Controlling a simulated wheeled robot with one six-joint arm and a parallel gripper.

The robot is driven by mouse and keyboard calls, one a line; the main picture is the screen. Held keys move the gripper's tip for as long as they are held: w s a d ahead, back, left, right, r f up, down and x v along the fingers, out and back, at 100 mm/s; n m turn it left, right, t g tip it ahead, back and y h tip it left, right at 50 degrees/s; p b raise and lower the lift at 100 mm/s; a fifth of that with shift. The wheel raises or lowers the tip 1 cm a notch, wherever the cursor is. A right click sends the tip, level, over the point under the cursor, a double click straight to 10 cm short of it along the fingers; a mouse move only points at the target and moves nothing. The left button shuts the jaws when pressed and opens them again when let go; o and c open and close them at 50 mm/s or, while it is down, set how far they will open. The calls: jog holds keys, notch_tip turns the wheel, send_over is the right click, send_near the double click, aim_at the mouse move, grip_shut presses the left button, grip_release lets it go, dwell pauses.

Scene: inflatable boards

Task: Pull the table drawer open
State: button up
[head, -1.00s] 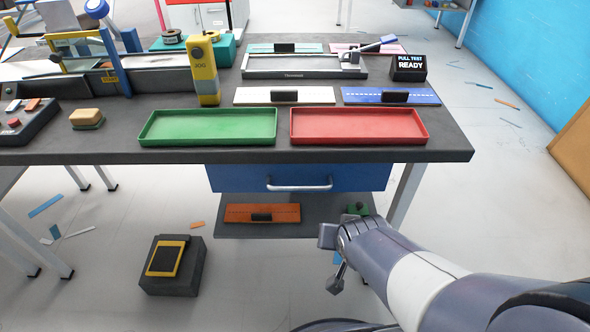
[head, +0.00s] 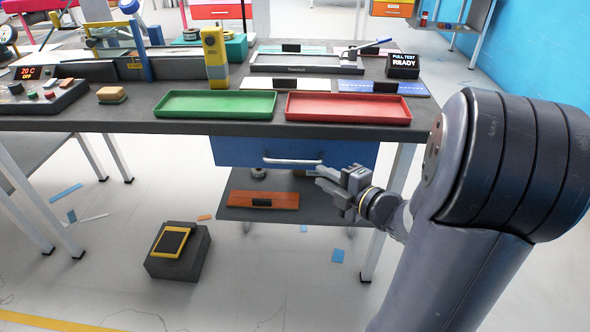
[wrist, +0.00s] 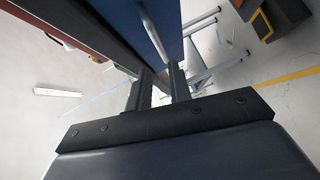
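The blue table drawer (head: 235,152) sits under the dark table top, its front roughly in line with the table edge, so it looks shut. Its silver bar handle (head: 290,162) runs level across the front. My gripper (head: 321,177) is just right of and slightly below the handle's right end, fingers pointing left. In the wrist view the two dark fingers (wrist: 161,72) stand apart with nothing between them. The handle (wrist: 153,35) lies just beyond the fingertips, roughly in line with the gap, and appears apart from them. The blue drawer front (wrist: 168,15) shows behind it.
A green tray (head: 215,104) and a red tray (head: 348,108) lie along the table's front edge above the drawer. A lower shelf (head: 285,214) holds an orange board (head: 263,199). A dark box (head: 178,252) stands on the floor at left. A table leg (head: 385,225) is near my arm.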

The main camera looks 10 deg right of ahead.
aim_at(295, 160)
jog(key=b+x, duration=0.2)
jog(key=x, duration=0.8)
jog(key=shift+w+a+f, duration=0.1)
jog(key=shift+w+a, duration=0.2)
grip_shut()
